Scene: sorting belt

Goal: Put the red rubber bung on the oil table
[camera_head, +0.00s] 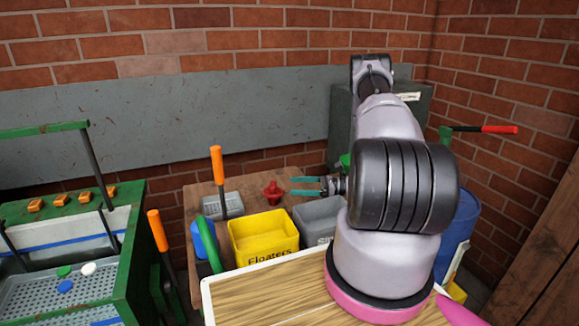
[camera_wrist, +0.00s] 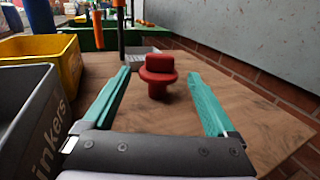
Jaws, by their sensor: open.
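The red rubber bung (camera_head: 272,193) stands on the brown wooden table (camera_head: 262,181) behind the yellow bin. In the wrist view the bung (camera_wrist: 158,75) is upright, with a wide flange and a narrower knob on top. My gripper (camera_head: 296,186) reaches in from the right, its teal fingers level and pointing at the bung. In the wrist view my gripper (camera_wrist: 166,82) is open, with the bung between the lines of the fingers near their tips. I cannot tell whether the tips reach past it. It touches neither finger. No label shows which surface is the oil table.
A yellow bin (camera_head: 264,237) marked "Floaters" and a grey bin (camera_head: 318,217) marked "Sinkers" stand in front of the bung. A grey tray (camera_head: 223,205) with an orange-handled tool lies left. A green machine (camera_head: 124,250) stands far left. Bare tabletop lies right of the bung.

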